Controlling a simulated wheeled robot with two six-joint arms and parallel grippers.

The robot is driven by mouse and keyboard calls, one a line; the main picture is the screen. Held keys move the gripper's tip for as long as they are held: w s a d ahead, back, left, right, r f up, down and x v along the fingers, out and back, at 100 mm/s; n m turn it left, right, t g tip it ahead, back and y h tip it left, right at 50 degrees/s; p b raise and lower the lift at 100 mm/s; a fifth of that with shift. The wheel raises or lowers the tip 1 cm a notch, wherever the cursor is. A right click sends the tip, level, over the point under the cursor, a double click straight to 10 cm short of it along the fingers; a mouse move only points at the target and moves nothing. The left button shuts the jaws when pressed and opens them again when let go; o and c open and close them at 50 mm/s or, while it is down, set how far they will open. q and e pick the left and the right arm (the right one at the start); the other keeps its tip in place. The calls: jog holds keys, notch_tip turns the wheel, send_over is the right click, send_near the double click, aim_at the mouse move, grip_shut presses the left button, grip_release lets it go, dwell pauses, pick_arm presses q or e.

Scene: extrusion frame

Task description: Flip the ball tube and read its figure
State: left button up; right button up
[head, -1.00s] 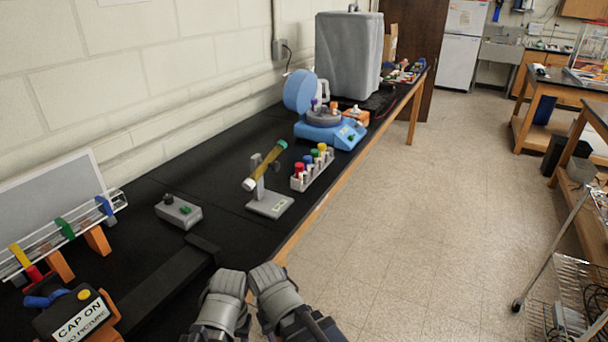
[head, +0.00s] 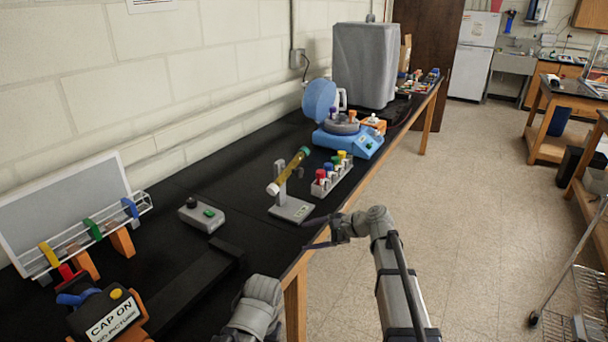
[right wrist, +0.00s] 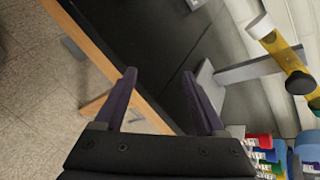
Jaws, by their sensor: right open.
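The ball tube (head: 287,172) is a yellow tube with a green cap at its upper right end and a pale lower left end. It sits tilted on a grey stand (head: 291,208) on the black bench. In the right wrist view the tube (right wrist: 283,57) shows at the upper right, on the stand's arm with a dark round knob in front. Any figure on it is too small to read. My right gripper (head: 306,235) is open and empty at the bench's front edge, right of and below the stand. It also shows in the right wrist view (right wrist: 159,75).
A rack of capped tubes (head: 333,178) stands close right of the stand. A blue centrifuge (head: 348,141) stands behind. A "CAP ON" sign (head: 112,318) is at lower left. The bench edge (head: 297,266) has open floor beyond.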

aim_at(301, 173)
jog(key=w+d+r+m+t+y, duration=0.4)
jog(key=w+d+r+m+t, duration=0.15)
jog(key=w+r+m, duration=0.6)
jog(key=shift+n, duration=0.55)
jog(key=shift+w+d+x, duration=0.1)
jog(key=shift+w+x, duration=0.05)
jog(key=shift+x, duration=1.85)
jog(key=shift+w+d+x, duration=0.15)
jog(key=shift+w+x, duration=0.05)
jog(key=shift+x, duration=1.85)
jog(key=shift+f, duration=0.15)
grip_shut()
